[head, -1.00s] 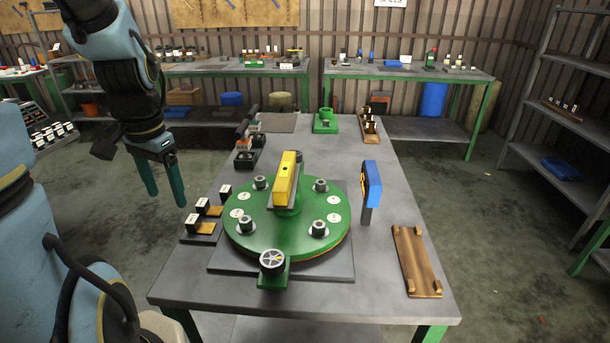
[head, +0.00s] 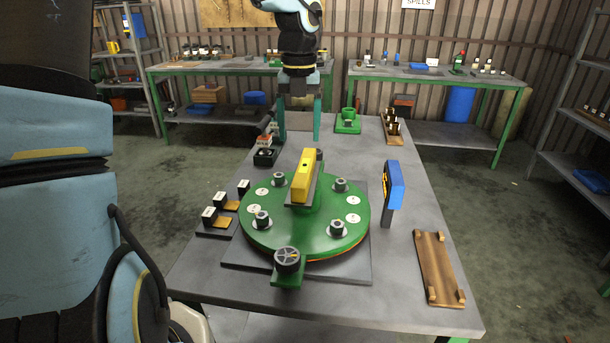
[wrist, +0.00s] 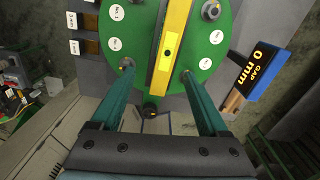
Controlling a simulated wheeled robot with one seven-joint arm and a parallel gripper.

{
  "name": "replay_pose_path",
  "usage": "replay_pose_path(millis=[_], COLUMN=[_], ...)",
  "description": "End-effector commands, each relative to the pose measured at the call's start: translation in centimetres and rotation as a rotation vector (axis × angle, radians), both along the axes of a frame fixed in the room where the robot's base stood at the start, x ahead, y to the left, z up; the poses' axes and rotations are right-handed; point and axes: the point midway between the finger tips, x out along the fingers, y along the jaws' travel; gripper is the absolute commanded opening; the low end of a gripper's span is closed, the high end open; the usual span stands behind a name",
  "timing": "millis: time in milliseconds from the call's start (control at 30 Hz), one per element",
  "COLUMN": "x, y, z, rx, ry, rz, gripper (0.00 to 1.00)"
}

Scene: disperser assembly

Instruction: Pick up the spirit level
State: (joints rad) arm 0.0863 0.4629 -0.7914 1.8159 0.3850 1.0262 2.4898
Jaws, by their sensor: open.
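The yellow spirit level (head: 304,176) rests on top of the raised centre of the green round disperser plate (head: 262,226). It also shows in the wrist view (wrist: 172,48), running up the picture between my two fingers. My gripper (head: 300,136) is open and empty in the head view, above the far part of the table and behind the level. In the wrist view my gripper (wrist: 168,72) has its green fingers spread on either side of the level, not touching it.
A blue gap display (head: 394,186) stands on a post right of the plate. A wooden tray (head: 437,268) lies at the front right. Labelled blocks (head: 221,203) sit at the left edge. A black handwheel (head: 287,260) is at the front. A green fixture (head: 348,124) stands at the back.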

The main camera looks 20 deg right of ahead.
Motion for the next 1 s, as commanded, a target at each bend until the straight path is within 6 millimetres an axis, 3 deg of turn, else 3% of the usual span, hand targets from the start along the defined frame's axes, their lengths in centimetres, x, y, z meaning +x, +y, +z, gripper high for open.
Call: replay_pose_path(millis=[167,400,667,1000], x=[0.0,0.0,0.1,0.3], y=[-1.0,-1.0,-1.1,-1.4], z=[-0.1,-3.7,-5.7,-10.0], rx=[-0.005,-0.003,-0.005,-0.004], ry=[0.002,0.004,0.003,0.001], rz=[-0.125,-0.13,-0.128,-0.127], gripper=[0.78,0.78,0.78,0.78])
